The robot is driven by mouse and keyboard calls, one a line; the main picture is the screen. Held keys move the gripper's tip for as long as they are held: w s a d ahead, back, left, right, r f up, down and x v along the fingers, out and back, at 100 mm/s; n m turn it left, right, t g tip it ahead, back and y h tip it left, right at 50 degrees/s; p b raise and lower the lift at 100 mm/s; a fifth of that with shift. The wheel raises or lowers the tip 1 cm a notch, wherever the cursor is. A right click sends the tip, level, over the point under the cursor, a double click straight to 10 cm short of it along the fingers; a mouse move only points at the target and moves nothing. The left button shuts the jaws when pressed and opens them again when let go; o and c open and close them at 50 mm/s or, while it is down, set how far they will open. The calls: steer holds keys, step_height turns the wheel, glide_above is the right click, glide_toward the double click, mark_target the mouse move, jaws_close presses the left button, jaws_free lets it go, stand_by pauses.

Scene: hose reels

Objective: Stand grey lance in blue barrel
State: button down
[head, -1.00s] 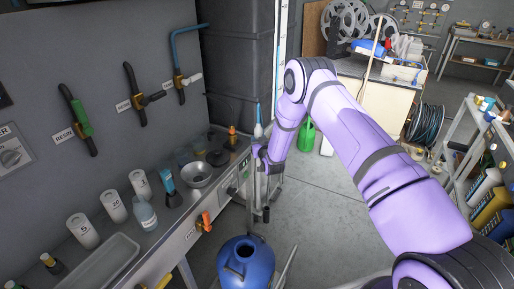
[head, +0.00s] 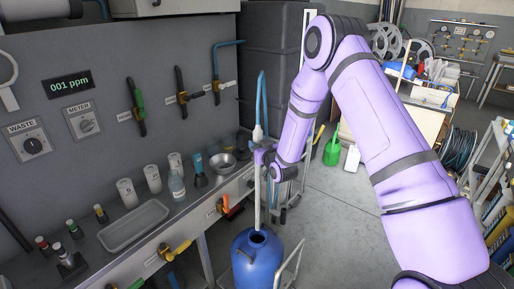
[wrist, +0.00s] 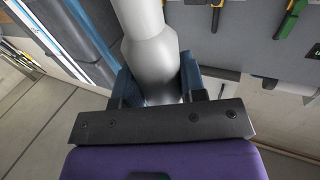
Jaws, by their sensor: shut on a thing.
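The grey lance (head: 257,205) hangs close to upright below my gripper (head: 264,156). In the wrist view the thick grey lance (wrist: 150,55) stands between the dark blue fingers, which are shut on it. The blue barrel (head: 257,268) stands on the floor below, with a dark round mouth in its top. The lance's lower end shows right at the mouth in the head view. I cannot tell whether it is inside the mouth or just above it. A white fitting and blue hose (head: 261,100) rise above my gripper.
The workbench (head: 155,222) with bottles, a bowl and a tray (head: 134,225) runs along the left, with valve handles on its front. A metal trolley frame (head: 290,265) is right beside the barrel. A green can (head: 331,150) stands behind. Floor right of the trolley is clear.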

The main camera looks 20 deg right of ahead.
mark_target(258, 224)
steer(key=shift+s+a+r, duration=0.1)
stand_by(0.3)
steer(key=shift+f, duration=21.9)
steer(key=c, duration=0.6)
jaws_free()
steer(key=shift+c, duration=0.2)
steer(key=shift+o, duration=0.2)
steer(key=shift+s, duration=0.1)
